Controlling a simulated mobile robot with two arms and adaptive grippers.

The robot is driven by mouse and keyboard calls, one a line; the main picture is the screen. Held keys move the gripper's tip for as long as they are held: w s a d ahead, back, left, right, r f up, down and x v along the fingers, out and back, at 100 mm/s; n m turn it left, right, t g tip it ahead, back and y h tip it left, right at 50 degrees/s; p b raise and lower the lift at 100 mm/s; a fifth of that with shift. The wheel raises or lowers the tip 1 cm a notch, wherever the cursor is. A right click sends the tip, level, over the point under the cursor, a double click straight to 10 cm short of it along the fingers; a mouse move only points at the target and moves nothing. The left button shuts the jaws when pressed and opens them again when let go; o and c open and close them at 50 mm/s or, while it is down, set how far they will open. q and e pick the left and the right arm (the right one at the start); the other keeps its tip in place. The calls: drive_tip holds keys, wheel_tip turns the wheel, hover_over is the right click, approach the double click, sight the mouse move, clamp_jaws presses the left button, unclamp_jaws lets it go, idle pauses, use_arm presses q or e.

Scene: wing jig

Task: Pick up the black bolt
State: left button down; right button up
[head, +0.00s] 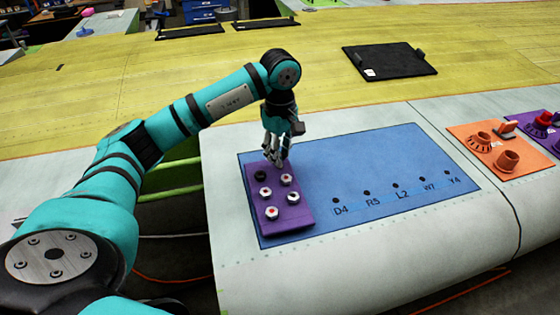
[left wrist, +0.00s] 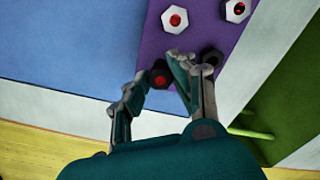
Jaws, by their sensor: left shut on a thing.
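My left gripper (head: 280,163) points down at the far right corner of the purple block (head: 300,218). It is shut on a black bolt with a red centre, which shows between the fingertips in the left wrist view (left wrist: 160,78). In the head view the fingers hide this bolt. I cannot tell whether it is still seated in the block. A second black bolt (head: 260,175) stands at the block's far left corner; it also shows beside the right finger in the left wrist view (left wrist: 211,58). My right gripper is not in view.
Several white bolts with red centres (head: 271,212) stand on the block close by. The blue mat (head: 390,155) has a row of labelled holes. An orange tray (head: 480,155) with cup-like parts lies right. A black panel (head: 390,63) lies on the yellow wing surface.

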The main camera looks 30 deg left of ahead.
use_arm(q)
drive_tip(key=shift+s+r+b, duration=0.15)
drive_tip(key=shift+r+b, duration=0.25)
drive_tip(key=shift+r, duration=0.05)
drive_tip(key=s+d+r+b, duration=0.1)
drive_tip(key=s+b, duration=0.4)
drive_tip(key=s, duration=1)
drive_tip(key=shift+s+d+r+b, duration=0.3)
drive_tip(key=shift+s+r+b, duration=0.05)
drive_tip(key=shift+s+r, duration=0.05)
drive_tip(key=shift+w, duration=0.1)
